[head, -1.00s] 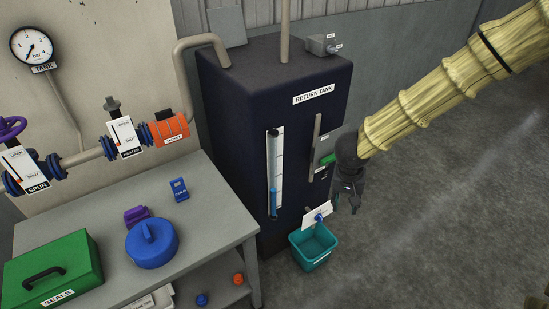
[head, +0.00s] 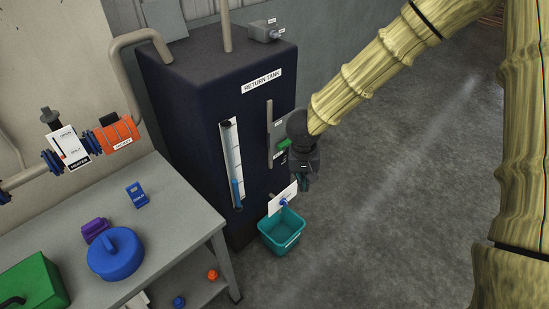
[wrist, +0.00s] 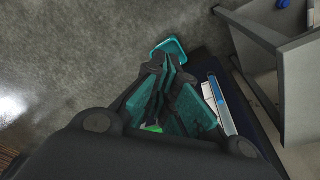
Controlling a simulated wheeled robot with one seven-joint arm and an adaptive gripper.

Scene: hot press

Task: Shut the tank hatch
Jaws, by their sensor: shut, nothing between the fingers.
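The dark return tank (head: 200,135) stands against the wall in the head view. On its front is a grey upright bar (head: 269,140). Beside the bar is a grey panel (head: 277,127) with small labels and a green part (head: 284,144), which I take for the hatch. My wrist partly covers this panel, so I cannot tell how far it stands open. My gripper (head: 304,187) points down just right of and below the green part. In the wrist view my gripper (wrist: 165,75) is shut and empty. A bit of green (wrist: 152,128) shows behind the fingers.
A teal bucket (head: 264,232) stands on the floor below a blue tap (head: 283,202) on the tank. A sight gauge (head: 232,155) is on the tank's front. A grey bench (head: 165,225) with a blue lidded pot (head: 115,258) stands left. The floor at right is clear.

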